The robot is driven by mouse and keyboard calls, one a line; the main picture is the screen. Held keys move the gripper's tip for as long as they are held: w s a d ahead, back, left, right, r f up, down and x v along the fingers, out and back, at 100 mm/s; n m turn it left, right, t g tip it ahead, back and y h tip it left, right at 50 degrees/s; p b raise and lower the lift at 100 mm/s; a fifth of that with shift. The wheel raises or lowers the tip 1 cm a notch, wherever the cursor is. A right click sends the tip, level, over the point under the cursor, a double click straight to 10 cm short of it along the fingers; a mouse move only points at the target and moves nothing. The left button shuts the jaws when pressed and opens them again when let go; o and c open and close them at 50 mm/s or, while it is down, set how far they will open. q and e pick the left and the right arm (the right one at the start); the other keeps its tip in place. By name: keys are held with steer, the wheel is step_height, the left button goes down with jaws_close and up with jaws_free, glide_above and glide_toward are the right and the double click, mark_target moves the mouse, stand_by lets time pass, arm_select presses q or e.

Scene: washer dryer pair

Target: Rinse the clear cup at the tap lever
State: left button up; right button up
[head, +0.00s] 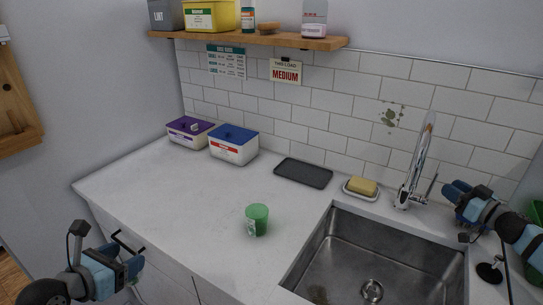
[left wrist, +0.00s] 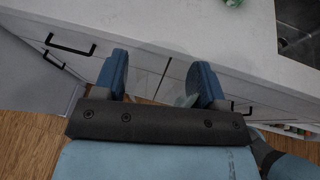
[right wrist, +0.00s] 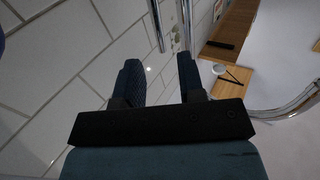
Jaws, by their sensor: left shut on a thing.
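My left gripper (head: 132,268) is low at the left, in front of the counter's front edge. In the left wrist view its blue fingers (left wrist: 158,75) are shut on the clear cup (left wrist: 165,52), a faint see-through shape between them and beyond. My right gripper (head: 460,205) is at the right, just right of the chrome tap (head: 411,170) and its tap lever (head: 431,188). In the right wrist view its fingers (right wrist: 160,80) stand partly apart with nothing seen between them. Chrome tap parts (right wrist: 186,20) show beyond the fingertips. I cannot tell whether it touches the lever.
The steel sink (head: 375,255) lies below the tap. A green cup (head: 257,220) stands on the counter left of the sink. A soap dish with yellow soap (head: 361,187), a dark tray (head: 303,173) and two lidded boxes (head: 233,145) are along the wall. The counter's left front is clear.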

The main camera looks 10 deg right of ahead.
arm_select(q)
steer(key=shift+f+b, duration=0.7)
steer(key=shift+f, duration=0.2)
arm_select(e)
glide_above(428, 197)
steer(key=s, duration=0.2)
arm_select(q)
steer(key=shift+f, duration=0.1)
arm_select(e)
steer(key=shift+w, duration=1.15)
steer(key=shift+d, duration=0.1)
jaws_close()
arm_select(q)
steer(key=shift+f, duration=0.1)
